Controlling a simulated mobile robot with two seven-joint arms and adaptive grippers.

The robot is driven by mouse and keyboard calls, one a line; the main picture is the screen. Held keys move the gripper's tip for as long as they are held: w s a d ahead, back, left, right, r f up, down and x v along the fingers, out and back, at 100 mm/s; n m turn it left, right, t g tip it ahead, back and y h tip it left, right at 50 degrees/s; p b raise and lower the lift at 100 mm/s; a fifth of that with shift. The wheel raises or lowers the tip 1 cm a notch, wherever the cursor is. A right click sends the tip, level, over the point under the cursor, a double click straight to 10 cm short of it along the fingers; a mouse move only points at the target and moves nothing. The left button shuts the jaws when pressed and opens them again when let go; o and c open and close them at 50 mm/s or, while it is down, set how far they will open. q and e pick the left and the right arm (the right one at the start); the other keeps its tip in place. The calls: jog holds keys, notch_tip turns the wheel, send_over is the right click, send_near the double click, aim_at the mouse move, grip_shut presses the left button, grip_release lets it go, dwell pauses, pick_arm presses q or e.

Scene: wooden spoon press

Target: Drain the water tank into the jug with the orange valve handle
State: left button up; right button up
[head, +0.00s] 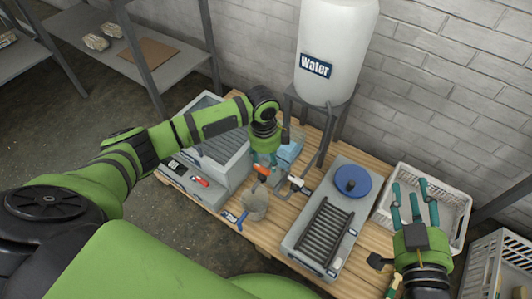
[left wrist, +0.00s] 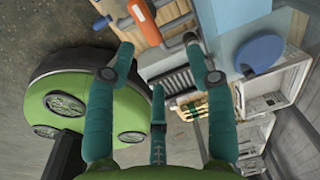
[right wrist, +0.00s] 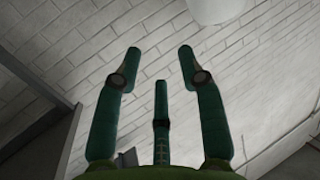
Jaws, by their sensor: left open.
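The white water tank (head: 338,55) stands on a dark metal stand above the wooden bench in the head view. Below it, a grey pipe (head: 294,183) carries the orange valve handle (head: 262,170). The jug (head: 255,206), greyish with a blue part beside it, stands on the bench below the handle. My left gripper (head: 266,160) is open, just above and behind the orange handle; contact cannot be told. The left wrist view shows orange parts (left wrist: 180,42) near its spread fingertips. My right gripper (head: 414,200) is open and empty over a white crate, fingers pointing at the wall.
A grey unit with a blue round lid (head: 352,181) and black ribs sits right of the pipe. A white crate (head: 462,222) is at right. The brick wall closes the back.

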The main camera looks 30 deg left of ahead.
aim_at(261, 169)
pick_arm(q)
jog(key=shift+s+a+r+y, duration=0.1)
jog(key=shift+a+r+y, duration=0.05)
jog(key=shift+a, duration=0.3)
jog(key=shift+s+a+r+y, duration=0.1)
jog(key=shift+a+r+y, duration=0.05)
jog(key=shift+a, duration=0.25)
jog(key=shift+a+g, duration=0.25)
jog(key=shift+g, duration=0.05)
jog(key=shift+f, duration=0.15)
notch_tip(261, 169, down, 3)
jog(key=shift+f+b, duration=0.15)
jog(key=shift+b, duration=0.75)
notch_tip(261, 169, down, 3)
jog(key=shift+f+b, duration=0.1)
jog(key=shift+b, duration=0.6)
pick_arm(e)
jog(key=s+a+r+n+t+y, duration=0.1)
jog(key=s+r+t+y, duration=0.3)
jog(key=r, duration=0.4)
jog(key=s+a+r+n+t+y, duration=0.2)
jog(key=s+r+t+y, duration=0.2)
jog(key=r, duration=0.4)
jog(key=shift+r+t, duration=0.15)
jog(key=shift+t, duration=0.15)
jog(key=shift+s, duration=0.1)
pick_arm(q)
grip_shut()
